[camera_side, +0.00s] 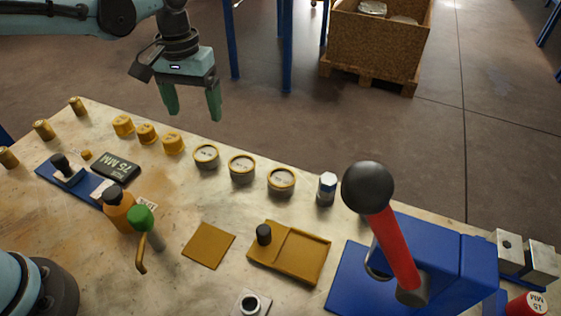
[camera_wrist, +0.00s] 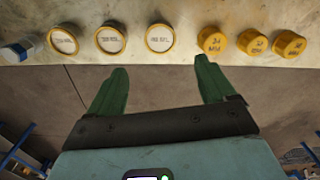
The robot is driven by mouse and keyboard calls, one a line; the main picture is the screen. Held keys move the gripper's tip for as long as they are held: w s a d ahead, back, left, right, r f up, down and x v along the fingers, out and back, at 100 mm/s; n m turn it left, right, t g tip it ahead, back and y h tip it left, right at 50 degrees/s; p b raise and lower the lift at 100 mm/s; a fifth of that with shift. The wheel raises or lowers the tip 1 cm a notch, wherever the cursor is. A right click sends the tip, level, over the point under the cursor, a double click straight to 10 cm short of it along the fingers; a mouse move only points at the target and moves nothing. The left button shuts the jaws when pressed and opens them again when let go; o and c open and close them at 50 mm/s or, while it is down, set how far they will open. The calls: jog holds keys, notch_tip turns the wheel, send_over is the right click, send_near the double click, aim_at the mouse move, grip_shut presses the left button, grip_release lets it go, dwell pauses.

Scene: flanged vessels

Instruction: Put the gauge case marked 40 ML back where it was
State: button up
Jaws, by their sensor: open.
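Three round gauge cases with yellow rims and pale faces stand in a row on the table: the left one (camera_side: 206,156), the middle one (camera_side: 241,168) and the right one (camera_side: 281,181). In the wrist view the same row runs the other way, with cases at right (camera_wrist: 159,38), middle (camera_wrist: 111,38) and left (camera_wrist: 63,40). Their faces carry small print that I cannot read surely, so I cannot tell which is marked 40 ML. My gripper (camera_side: 192,110) is open and empty, high beyond the table's far edge. Its green fingers (camera_wrist: 161,68) point toward the row, touching nothing.
Several yellow caps (camera_side: 147,133) stand left of the cases, and a silver hex piece (camera_side: 327,188) stands right. Nearer are an orange square plate (camera_side: 208,245), a shallow orange tray (camera_side: 303,255) with a black knob, and a blue lever press (camera_side: 430,258). A black 75 MM block (camera_side: 115,168) lies left.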

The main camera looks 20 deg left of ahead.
jog(key=s+a+r+m+t, duration=0.1)
jog(key=s+a+m+t, duration=0.1)
jog(key=s+a+t, duration=0.5)
jog(key=s+a, duration=0.1)
jog(key=s, duration=0.3)
jog(key=shift+s, duration=0.25)
jog(key=shift+r, duration=0.1)
jog(key=shift+c, duration=0.4)
